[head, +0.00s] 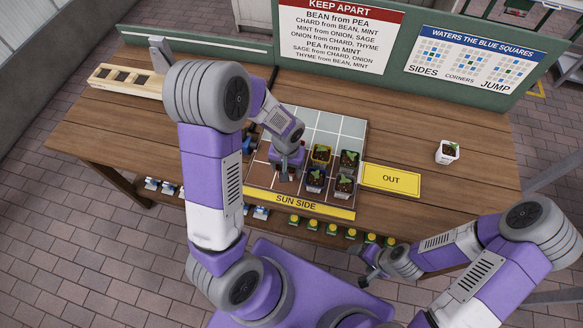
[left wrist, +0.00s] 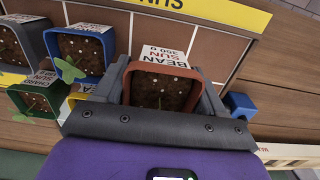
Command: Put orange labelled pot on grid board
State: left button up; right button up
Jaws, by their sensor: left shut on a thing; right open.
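An orange-brown pot (left wrist: 160,88) with soil and a white label reading BEAN SUN sits between my left gripper's fingers in the left wrist view. My left gripper (head: 287,172) is shut on it over the brown sun-side part of the grid board (head: 332,121); the arm mostly hides the pot in the head view. Whether the pot touches the board I cannot tell. My right gripper (head: 370,264) is open and empty, off the table's front edge.
A white pot (head: 447,153) stands alone on the right of the table. A yellow OUT card (head: 391,180) lies right of the board. A wooden rack (head: 124,79) is at the left. Signs (head: 338,35) stand at the back. The table's right part is mostly clear.

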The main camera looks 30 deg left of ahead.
pick_arm(q)
notch_tip(320, 180, down, 4)
jog(key=shift+r+b, duration=0.1)
jog(key=shift+b, duration=0.25)
jog(key=shift+f, duration=0.3)
jog(key=shift+f, duration=0.2)
jog(key=o, duration=1)
jog(key=shift+o, duration=0.2)
jog(key=shift+r, duration=0.1)
